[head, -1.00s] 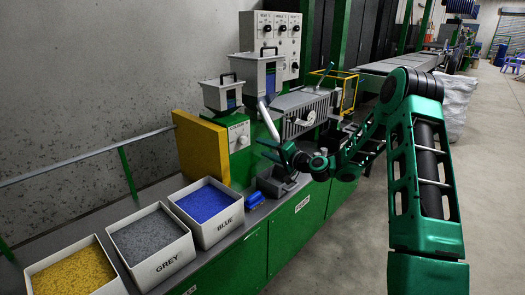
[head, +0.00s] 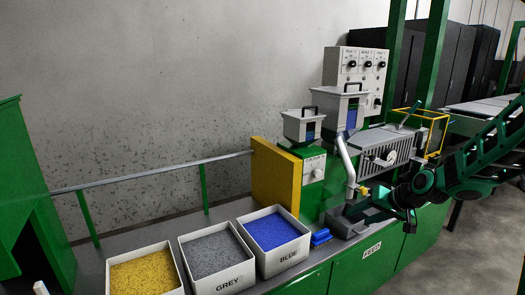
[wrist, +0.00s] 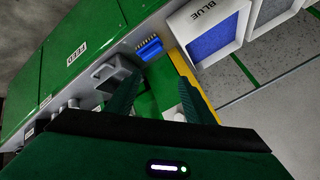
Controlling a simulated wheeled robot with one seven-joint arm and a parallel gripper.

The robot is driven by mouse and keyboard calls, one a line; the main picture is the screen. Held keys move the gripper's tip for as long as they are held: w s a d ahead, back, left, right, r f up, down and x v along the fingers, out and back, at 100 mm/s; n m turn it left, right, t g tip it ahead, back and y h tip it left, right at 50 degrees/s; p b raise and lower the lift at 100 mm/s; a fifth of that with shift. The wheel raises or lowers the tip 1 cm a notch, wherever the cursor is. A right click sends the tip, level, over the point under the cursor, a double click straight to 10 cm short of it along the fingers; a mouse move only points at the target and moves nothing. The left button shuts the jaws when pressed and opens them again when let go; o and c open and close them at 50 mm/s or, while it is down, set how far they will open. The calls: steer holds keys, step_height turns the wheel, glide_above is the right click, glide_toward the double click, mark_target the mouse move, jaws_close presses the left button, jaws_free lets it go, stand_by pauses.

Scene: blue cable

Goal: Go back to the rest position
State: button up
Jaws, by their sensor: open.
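My gripper (wrist: 160,98) shows in the wrist view with its two green fingers apart and nothing between them. Beyond the fingers are the green bench front, a blue brush (wrist: 149,49) and part of the yellow panel. In the head view my arm reaches in from the right edge, and its end is over the bench in front of the grey ribbed machine (head: 386,150). The fingers are hard to make out there against the dark parts.
Bins of yellow (head: 146,275), grey (head: 213,257) and blue (head: 272,231) pellets line the bench. The blue brush (head: 320,237) lies beside the blue bin. A yellow panel (head: 274,178) and hoppers (head: 303,128) stand behind. Floor is open at the right.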

steer(key=s+d+r+m+g+h, duration=0.1)
steer(key=s+d+g, duration=0.1)
steer(key=s, duration=1.1)
steer(key=s+d+r+m+g+h, duration=0.1)
steer(key=s+d+r+g, duration=0.1)
steer(key=s, duration=1.2)
steer(key=s+d+r+m+g+h, duration=0.1)
steer(key=s+d+r+g+h, duration=0.1)
steer(key=s, duration=1.1)
steer(key=shift+s+d+m+g, duration=0.25)
steer(key=shift+d+m+g, duration=0.25)
steer(key=shift+d, duration=0.75)
steer(key=shift+r, duration=0.1)
